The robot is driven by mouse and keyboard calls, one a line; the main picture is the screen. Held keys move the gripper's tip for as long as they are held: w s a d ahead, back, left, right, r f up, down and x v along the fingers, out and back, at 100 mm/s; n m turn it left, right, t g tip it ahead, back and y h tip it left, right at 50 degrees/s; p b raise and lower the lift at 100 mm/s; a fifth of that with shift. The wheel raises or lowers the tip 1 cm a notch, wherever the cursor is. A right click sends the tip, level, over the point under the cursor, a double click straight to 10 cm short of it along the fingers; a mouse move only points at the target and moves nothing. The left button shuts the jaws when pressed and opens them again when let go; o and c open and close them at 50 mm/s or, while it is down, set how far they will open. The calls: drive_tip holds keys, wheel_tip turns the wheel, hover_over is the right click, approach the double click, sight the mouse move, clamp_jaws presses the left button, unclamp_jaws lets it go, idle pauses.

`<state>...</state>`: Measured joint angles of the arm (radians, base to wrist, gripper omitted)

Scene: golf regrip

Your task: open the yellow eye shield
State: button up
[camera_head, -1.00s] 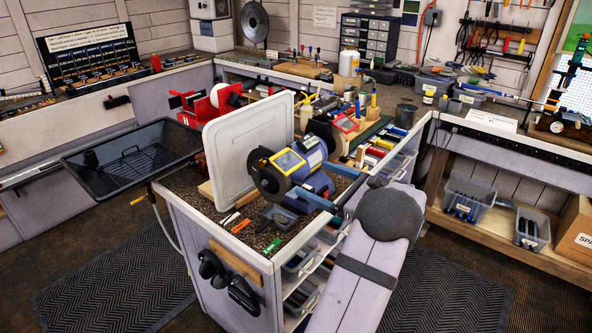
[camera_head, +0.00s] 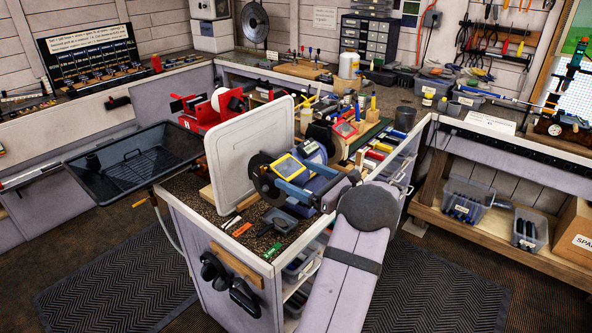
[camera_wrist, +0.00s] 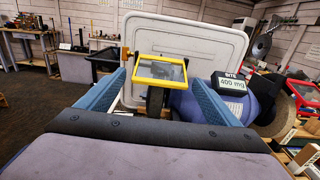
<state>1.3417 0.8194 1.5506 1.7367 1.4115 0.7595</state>
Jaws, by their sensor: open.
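The yellow eye shield (camera_head: 287,167) is a clear pane in a yellow frame, over the left wheel of the blue bench grinder (camera_head: 318,184). In the wrist view the shield (camera_wrist: 160,70) stands near the centre, tilted, above a dark wheel (camera_wrist: 155,101). My gripper (camera_head: 288,180) is open, with its blue fingers pointing at the shield. In the wrist view my gripper (camera_wrist: 157,78) has one finger on each side of the shield's frame. I cannot tell whether either finger touches the frame.
A large white panel (camera_head: 240,160) stands close behind the grinder. A red-framed shield (camera_head: 346,128) is farther right. A small dark tray (camera_head: 279,220) sits in front of the grinder. A black tray (camera_head: 132,165) juts out at the left. A labelled block (camera_wrist: 233,82) sits right of the shield.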

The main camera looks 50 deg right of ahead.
sight(284, 164)
drive_tip(key=shift+w, duration=0.6)
drive_tip(key=c, duration=1.5)
wheel_tip(284, 164, up, 3)
drive_tip(key=g+p, duration=0.3)
drive_tip(key=p, duration=0.3)
drive_tip(key=shift+s, duration=0.15)
drive_tip(key=r+g+p, duration=0.1)
drive_tip(key=g+p, duration=0.1)
drive_tip(key=p, duration=0.1)
drive_tip(key=r+g+p, duration=0.1)
drive_tip(key=p, duration=0.1)
drive_tip(key=shift+g+p, duration=0.4)
drive_tip(key=g, duration=0.2)
drive_tip(key=w+r+g+p, duration=0.1)
drive_tip(key=g, duration=0.1)
drive_tip(key=shift+w+r, duration=0.2)
drive_tip(key=shift+w+r+g, duration=0.2)
drive_tip(key=shift+r+g, duration=0.05)
drive_tip(key=shift+g, duration=0.4)
drive_tip(key=shift+w+r+g, duration=0.2)
drive_tip(key=shift+g, duration=0.45)
drive_tip(key=shift+w+r+g, duration=0.3)
drive_tip(key=shift+w+g, duration=0.05)
drive_tip(key=shift+g, duration=0.55)
